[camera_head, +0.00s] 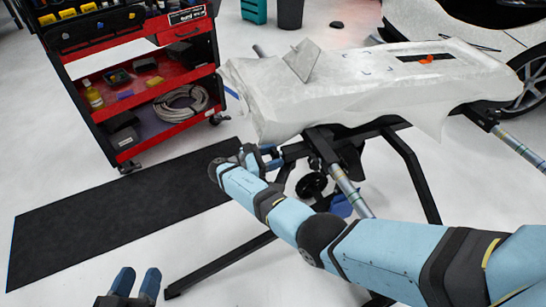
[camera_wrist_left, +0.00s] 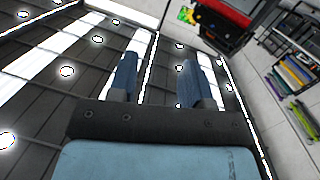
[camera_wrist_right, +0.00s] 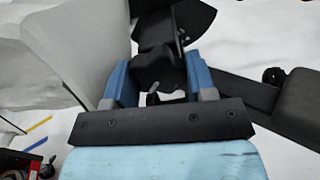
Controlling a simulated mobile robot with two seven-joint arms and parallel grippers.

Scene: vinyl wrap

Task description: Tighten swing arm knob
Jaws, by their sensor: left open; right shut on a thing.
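A black lobed knob (camera_wrist_right: 158,70) sits between the blue fingers of my right gripper (camera_wrist_right: 160,85) in the right wrist view, with both fingers against its sides. In the head view my right gripper (camera_head: 270,160) reaches under the front edge of the white wrapped part; the knob is hidden there by my arm. The black stand (camera_head: 330,143) carries the white part (camera_head: 340,85). My left gripper (camera_head: 136,284) is open and empty at the bottom left, far from the stand. In the left wrist view its two fingers (camera_wrist_left: 155,78) are apart with nothing between them.
A red and black tool cart (camera_head: 145,80) stands at the upper left, with a black floor mat (camera_head: 110,225) in front of it. A white car (camera_head: 510,40) is at the upper right. A black stand leg (camera_head: 222,264) runs along the floor.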

